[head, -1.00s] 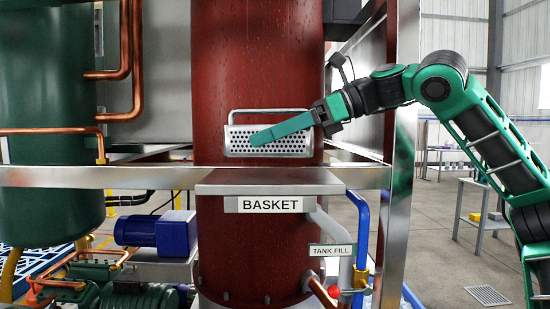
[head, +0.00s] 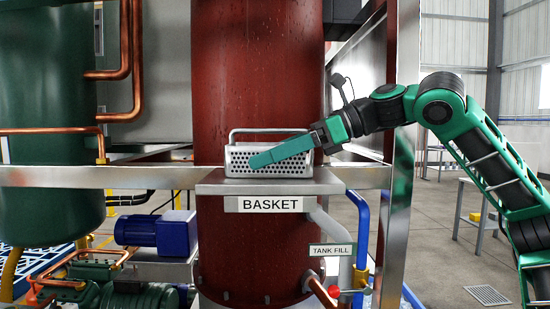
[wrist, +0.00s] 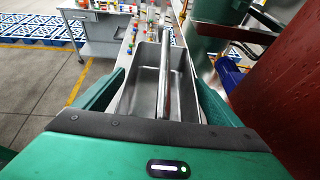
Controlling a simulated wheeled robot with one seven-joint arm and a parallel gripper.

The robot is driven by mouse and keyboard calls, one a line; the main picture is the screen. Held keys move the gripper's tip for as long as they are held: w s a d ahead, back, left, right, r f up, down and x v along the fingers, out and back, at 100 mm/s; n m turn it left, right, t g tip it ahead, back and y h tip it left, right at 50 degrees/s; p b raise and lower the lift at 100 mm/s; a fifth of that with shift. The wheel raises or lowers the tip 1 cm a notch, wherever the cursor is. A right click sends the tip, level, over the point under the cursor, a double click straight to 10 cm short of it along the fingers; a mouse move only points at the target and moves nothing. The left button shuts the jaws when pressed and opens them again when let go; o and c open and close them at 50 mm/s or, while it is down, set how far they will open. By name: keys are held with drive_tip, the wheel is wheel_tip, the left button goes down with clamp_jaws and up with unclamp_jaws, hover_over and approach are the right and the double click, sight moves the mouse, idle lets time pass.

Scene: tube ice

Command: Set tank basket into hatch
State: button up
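The tank basket (head: 291,169) is a perforated metal box with a raised bar handle. It is level, in front of the red tank (head: 257,70), at the top of a metal ledge (head: 325,186) with a "BASKET" label (head: 272,204). I cannot tell whether it touches the ledge. My gripper (head: 258,160) reaches in from the right, one finger across the basket's front. In the wrist view the fingers (wrist: 162,80) are shut on both sides of the basket (wrist: 146,100), with the handle between them. The basket looks empty inside. No hatch opening shows clearly.
A metal frame post (head: 401,150) stands right of the tank, beside my arm. A horizontal rail (head: 90,177) crosses at ledge height. A green tank (head: 45,120) with copper pipes is at left. A blue pipe and a "TANK FILL" sign (head: 330,250) are below the ledge.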

drive_tip(key=v, duration=1)
drive_tip(key=shift+w+d, duration=0.2)
drive_tip(key=shift+d, duration=0.25)
drive_tip(key=shift+d, duration=0.1)
